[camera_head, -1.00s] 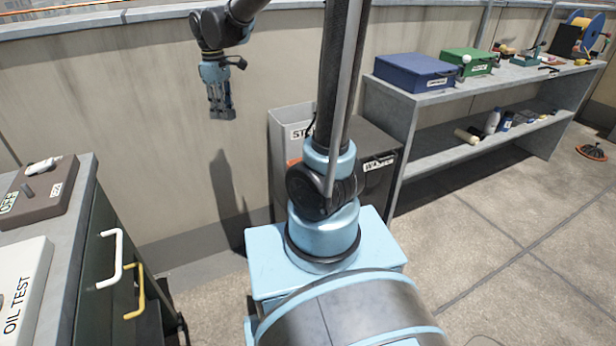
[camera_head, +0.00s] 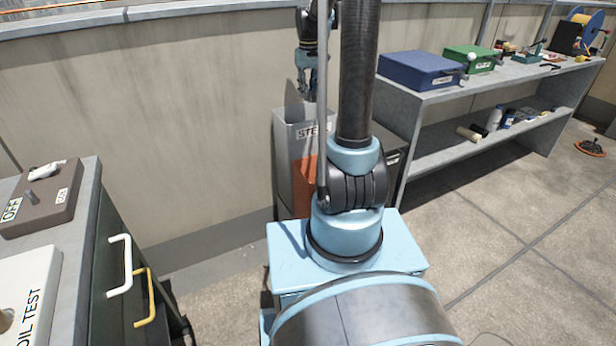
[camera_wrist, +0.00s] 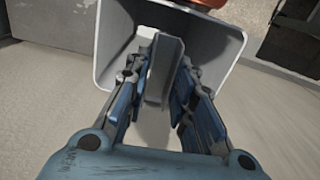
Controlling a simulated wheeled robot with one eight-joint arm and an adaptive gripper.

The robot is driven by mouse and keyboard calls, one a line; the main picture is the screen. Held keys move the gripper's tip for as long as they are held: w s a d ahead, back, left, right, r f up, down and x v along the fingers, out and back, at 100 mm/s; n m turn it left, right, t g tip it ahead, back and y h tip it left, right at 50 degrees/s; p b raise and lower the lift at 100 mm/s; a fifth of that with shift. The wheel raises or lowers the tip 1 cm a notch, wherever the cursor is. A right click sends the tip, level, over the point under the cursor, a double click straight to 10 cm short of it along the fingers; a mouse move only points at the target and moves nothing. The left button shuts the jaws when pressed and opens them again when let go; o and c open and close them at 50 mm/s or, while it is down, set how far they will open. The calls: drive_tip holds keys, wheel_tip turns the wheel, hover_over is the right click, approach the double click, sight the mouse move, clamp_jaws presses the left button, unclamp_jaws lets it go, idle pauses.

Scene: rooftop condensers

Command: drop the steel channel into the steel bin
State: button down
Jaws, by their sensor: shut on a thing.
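The steel bin (camera_head: 284,150) is a tall grey open-topped bin with a label starting "STE", standing by the wall behind my arm. My gripper (camera_head: 307,92) is above the bin's mouth in the head view. In the wrist view my gripper (camera_wrist: 157,95) is shut on the steel channel (camera_wrist: 163,65), a grey folded strip between the blue fingers. The channel points down over the open mouth of the bin, whose pale rim (camera_wrist: 226,58) surrounds it in that view. My arm hides part of the bin in the head view.
An orange thing (camera_head: 304,185) is at the bin's front. A dark waste bin (camera_head: 393,155) stands right of it, partly behind my arm. A grey shelf (camera_head: 450,95) with blue and green boxes is at the right. A cabinet with white and yellow handles (camera_head: 120,265) is at the left.

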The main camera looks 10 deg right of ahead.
drive_tip(key=shift+f, duration=2.9)
drive_tip(key=c, duration=1.3)
unclamp_jaws()
drive_tip(key=shift+r, duration=0.1)
wheel_tip(320, 180, up, 12)
drive_tip(key=shift+f, duration=0.15)
